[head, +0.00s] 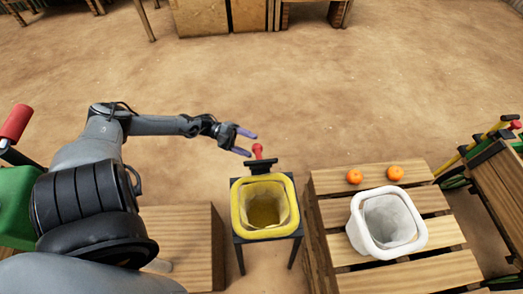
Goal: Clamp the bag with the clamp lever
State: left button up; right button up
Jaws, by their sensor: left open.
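A bag (264,207) hangs open inside a yellow rim (237,212) on a dark stand. A clamp lever with a red knob (257,150) stands up at the back of this rim. My left gripper (247,142) is open and empty, with its purple fingers just left of the red knob. The fingers look close to the knob, but I cannot tell whether they touch it. My right gripper is not in view. A second, white-rimmed container (359,232) with a pale liner stands to the right.
The white container rests on a slatted wooden crate (327,186) with two oranges (354,176) at its back. A wooden box (180,240) is left of the stand. Green equipment with red handles stands at both sides. Bare floor lies behind.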

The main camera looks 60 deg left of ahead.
aim_at(259, 154)
pick_arm(q)
jog(key=shift+b+x, duration=0.5)
jog(key=shift+x, duration=2.6)
grip_shut()
